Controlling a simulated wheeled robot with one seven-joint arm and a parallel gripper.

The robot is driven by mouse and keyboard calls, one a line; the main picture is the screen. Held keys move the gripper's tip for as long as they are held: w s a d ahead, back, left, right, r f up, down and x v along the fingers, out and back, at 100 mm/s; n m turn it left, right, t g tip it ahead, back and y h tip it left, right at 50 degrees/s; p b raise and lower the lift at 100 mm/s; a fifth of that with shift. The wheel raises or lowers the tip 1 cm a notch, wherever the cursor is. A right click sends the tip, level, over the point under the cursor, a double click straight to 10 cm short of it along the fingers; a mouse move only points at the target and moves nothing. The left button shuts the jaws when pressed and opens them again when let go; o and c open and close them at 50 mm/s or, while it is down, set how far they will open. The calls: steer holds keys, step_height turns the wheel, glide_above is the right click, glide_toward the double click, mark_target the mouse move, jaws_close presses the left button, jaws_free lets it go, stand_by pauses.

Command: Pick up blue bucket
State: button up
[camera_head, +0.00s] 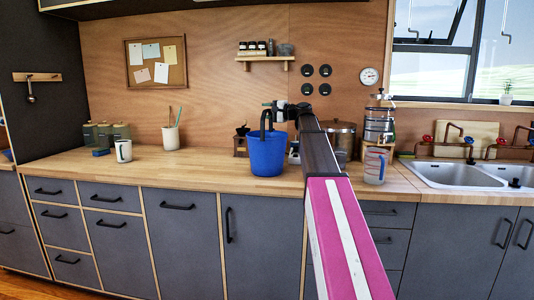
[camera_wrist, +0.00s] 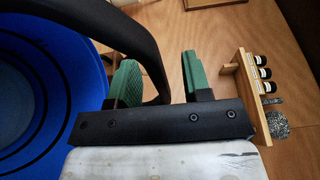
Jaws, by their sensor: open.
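The blue bucket (camera_head: 267,155) stands upright on the wooden counter in the head view, its dark handle (camera_head: 264,120) raised. In the wrist view the bucket (camera_wrist: 40,95) fills the left side, and the thick black handle (camera_wrist: 148,35) curves down between the two green finger pads. My gripper (camera_wrist: 158,78) is open, with a pad on each side of the handle and a visible gap to the right-hand pad. In the head view my gripper (camera_head: 271,105) is above the bucket at the handle's height. Whether the left pad touches the handle is unclear.
The wooden counter (camera_head: 205,172) has free room left of the bucket. A mug (camera_head: 124,151), a utensil pot (camera_head: 171,138), a large pot (camera_head: 339,135) and a clear jug (camera_head: 375,165) stand on it. A small shelf (camera_head: 265,59) with jars is on the wall above.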

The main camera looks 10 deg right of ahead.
steer(key=shift+c, duration=0.2)
jaws_close()
stand_by(1.2)
